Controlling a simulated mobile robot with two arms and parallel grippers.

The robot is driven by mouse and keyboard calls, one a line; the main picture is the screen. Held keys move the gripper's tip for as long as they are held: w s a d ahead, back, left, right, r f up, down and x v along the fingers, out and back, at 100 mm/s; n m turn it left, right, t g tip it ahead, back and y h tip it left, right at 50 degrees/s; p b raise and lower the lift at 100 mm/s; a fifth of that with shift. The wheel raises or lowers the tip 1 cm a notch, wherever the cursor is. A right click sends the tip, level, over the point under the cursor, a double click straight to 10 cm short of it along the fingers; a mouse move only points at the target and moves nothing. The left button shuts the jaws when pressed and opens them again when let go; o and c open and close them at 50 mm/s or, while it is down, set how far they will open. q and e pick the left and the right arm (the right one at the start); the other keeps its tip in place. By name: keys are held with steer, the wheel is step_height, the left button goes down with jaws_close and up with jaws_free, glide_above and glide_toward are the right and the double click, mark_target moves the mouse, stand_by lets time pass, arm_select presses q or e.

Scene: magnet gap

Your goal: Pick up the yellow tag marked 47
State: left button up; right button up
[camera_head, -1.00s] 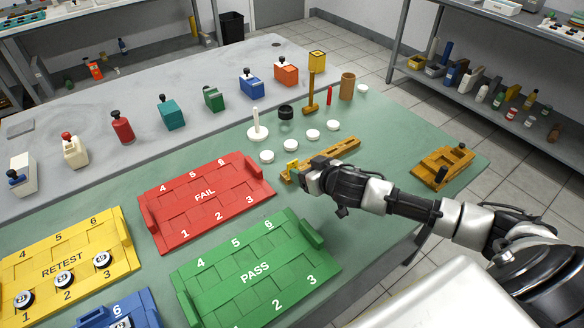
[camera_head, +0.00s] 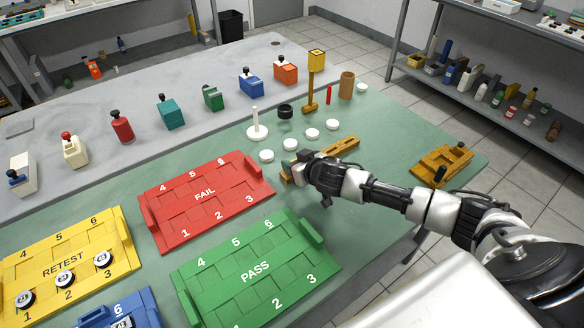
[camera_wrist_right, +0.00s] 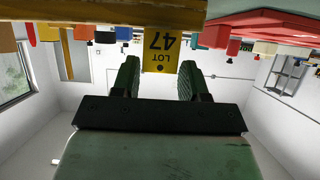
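The yellow tag marked LOT 47 (camera_wrist_right: 162,52) shows upside down in the right wrist view, hanging down in the picture from the edge of the wooden fixture (camera_wrist_right: 90,31). My right gripper (camera_wrist_right: 159,80) is open, with one green padded finger on each side of the tag and a gap visible on both sides. In the head view, my right gripper (camera_head: 296,165) is at the near left end of the long wooden fixture (camera_head: 340,146) and hides most of the tag. My left gripper is not in view.
The red FAIL tray (camera_head: 205,198) lies left of my right gripper and the green PASS tray (camera_head: 255,270) lies in front. White discs (camera_head: 312,134), a white peg stand (camera_head: 257,130) and a wooden post (camera_head: 310,93) stand behind. A wooden block fixture (camera_head: 441,166) is at the right.

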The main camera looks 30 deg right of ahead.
steer(key=c, duration=0.5)
